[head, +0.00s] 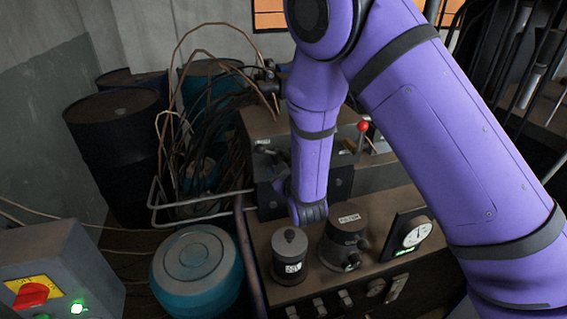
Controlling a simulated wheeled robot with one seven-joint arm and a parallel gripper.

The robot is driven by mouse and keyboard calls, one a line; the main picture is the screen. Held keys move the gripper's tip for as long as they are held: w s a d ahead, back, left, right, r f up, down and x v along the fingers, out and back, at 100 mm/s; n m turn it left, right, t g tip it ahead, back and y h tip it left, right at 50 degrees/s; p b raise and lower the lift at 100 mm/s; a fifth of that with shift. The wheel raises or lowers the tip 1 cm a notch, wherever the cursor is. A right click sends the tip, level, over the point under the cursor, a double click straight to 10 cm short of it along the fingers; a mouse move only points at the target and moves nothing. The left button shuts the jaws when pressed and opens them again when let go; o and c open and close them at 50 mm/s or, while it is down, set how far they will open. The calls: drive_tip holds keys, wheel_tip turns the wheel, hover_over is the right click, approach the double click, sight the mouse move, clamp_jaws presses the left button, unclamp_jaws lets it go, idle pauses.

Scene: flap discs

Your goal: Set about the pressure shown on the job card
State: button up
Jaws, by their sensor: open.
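A round white pressure gauge (416,232) in a dark square frame stands on the machine's top at the right, with a small lit green display (401,251) under it. The gauge's needle and numbers are too small to read. A lever with a red ball (363,126) stands upright behind my arm. A row of small switches or knobs (346,298) runs along the machine's front edge. My gripper's fingers are hidden behind that wrist. I cannot make out a job card.
A dark lidded canister (289,262) and a larger dark pot (345,238) stand on the machine's top (318,282), close below my wrist. A teal drum (197,271), bent tubing (160,130) and dark barrels (115,145) crowd the left. A grey box with a red switch (32,295) stands front left.

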drive_tip(key=v, duration=1)
drive_tip(key=shift+s, duration=0.2)
drive_tip(key=d+r+m+g+h, duration=0.2)
drive_tip(key=d+r+m+g, duration=0.5)
drive_tip(key=d+r, duration=0.8)
drive_tip(key=s+d+r+m+g+h, duration=0.1)
drive_tip(key=s+d+r, duration=0.2)
drive_tip(key=s, duration=0.5)
drive_tip(key=s+d+r+m+g+h, duration=0.1)
drive_tip(key=s+d+r, duration=0.3)
drive_tip(key=s, duration=0.4)
drive_tip(key=s+d+r+m+g+h, duration=0.1)
drive_tip(key=s+d+r+m+g, duration=0.1)
drive_tip(key=s, duration=0.6)
wheel_tip(320, 180, up, 3)
drive_tip(key=shift+d+f+g, duration=0.15)
drive_tip(key=shift+d+g, duration=0.45)
drive_tip(key=shift+d, duration=0.5)
